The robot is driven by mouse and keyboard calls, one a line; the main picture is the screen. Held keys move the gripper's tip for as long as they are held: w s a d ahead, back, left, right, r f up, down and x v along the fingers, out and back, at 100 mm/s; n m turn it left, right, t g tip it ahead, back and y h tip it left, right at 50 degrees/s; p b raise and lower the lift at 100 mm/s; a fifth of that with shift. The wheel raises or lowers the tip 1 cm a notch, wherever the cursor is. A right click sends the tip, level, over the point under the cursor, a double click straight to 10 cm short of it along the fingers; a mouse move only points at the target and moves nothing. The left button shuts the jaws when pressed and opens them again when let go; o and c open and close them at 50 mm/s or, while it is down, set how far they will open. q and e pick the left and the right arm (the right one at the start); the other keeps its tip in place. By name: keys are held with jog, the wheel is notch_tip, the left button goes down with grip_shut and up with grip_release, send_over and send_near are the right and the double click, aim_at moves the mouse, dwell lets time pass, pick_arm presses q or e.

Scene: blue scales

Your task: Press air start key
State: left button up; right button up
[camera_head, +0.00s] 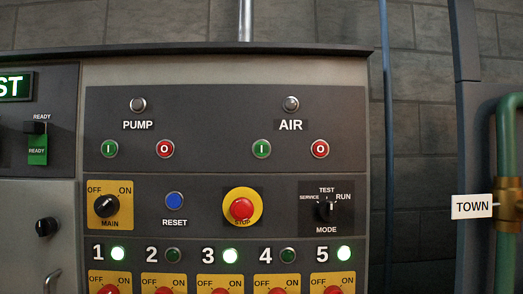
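The AIR start key is a round green button marked "I" (262,149), at the lower left under the AIR label (290,125) on the upper dark panel. The red AIR stop button marked "O" (320,149) sits to its right. A small round AIR lamp (291,104) above the label looks grey and unlit. Neither of my grippers is in the head view, and nothing covers the green key.
A similar PUMP pair, green (109,149) and red (165,149), sits to the left. Below are a blue RESET button (174,201), a red emergency stop (241,209) and a MODE selector (326,211). A green pipe (505,140) stands at the far right.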

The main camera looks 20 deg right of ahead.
grip_shut()
jog(key=shift+s+f, duration=0.1)
dwell(1.2)
